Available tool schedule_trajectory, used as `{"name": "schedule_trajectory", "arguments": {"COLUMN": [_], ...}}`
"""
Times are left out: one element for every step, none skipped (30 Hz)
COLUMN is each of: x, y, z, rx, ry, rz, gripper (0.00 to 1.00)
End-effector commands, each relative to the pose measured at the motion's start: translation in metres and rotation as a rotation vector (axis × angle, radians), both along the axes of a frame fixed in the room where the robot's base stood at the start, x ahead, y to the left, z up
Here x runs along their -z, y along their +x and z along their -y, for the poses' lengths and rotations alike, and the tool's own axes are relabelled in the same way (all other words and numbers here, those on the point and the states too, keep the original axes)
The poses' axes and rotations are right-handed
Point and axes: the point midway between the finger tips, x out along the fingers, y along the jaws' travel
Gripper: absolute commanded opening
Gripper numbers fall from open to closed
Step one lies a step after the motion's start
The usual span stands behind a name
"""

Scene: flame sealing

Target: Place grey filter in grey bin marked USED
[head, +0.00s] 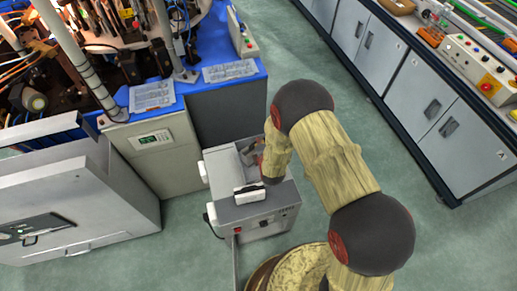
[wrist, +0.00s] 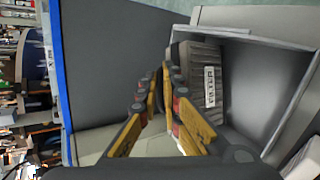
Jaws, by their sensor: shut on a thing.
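In the wrist view the grey filter (wrist: 200,75), a dark pleated block with a white label (wrist: 209,87), sits inside an open light grey housing (wrist: 262,80). My gripper (wrist: 165,80) has its yellow fingers closed together at the filter's left edge, shut on it; the exact contact is partly hidden by the fingers. In the head view the open grey unit (head: 222,166) stands on the floor, and my arm hides most of the gripper and the filter. I cannot make out a bin marked USED in either view.
A white handle-like part (head: 250,194) lies on the unit's front top. A grey cabinet with a display (head: 155,139) and a blue-topped machine (head: 215,85) stand behind it. White cabinets (head: 365,45) line the right. Green floor (head: 340,100) between them is clear.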

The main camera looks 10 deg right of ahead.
Motion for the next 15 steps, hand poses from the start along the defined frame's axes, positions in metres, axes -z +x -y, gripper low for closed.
{"name": "schedule_trajectory", "arguments": {"x": [0.003,0.004,0.005,0.006,0.008,0.010,0.013,0.017,0.026,0.031,0.036,0.041,0.044,0.045,0.045], "y": [0.003,0.004,0.005,0.006,0.007,0.010,0.012,0.014,0.012,0.012,0.012,0.012,0.012,0.012,0.012], "z": [0.000,0.000,-0.001,-0.001,-0.001,-0.001,-0.001,-0.002,-0.001,-0.001,-0.001,-0.001,-0.002,-0.002,-0.002], "rx": [0.000,0.000,0.000,0.000,0.000,0.000,0.000,0.000,0.000,0.000,0.000,0.000,0.000,0.000,0.000], "ry": [0.000,0.000,0.000,0.000,0.000,0.000,0.000,0.000,0.000,0.000,0.000,0.000,0.000,0.000,0.000], "rz": [0.001,0.001,0.001,0.001,0.002,0.003,0.003,0.002,0.000,-0.001,0.000,0.000,0.001,0.001,0.002], "gripper": [0.00,0.00,0.00,0.00,0.00,0.00,0.00,0.00,0.00,0.00,0.00,0.00,0.00,0.00,0.00]}}
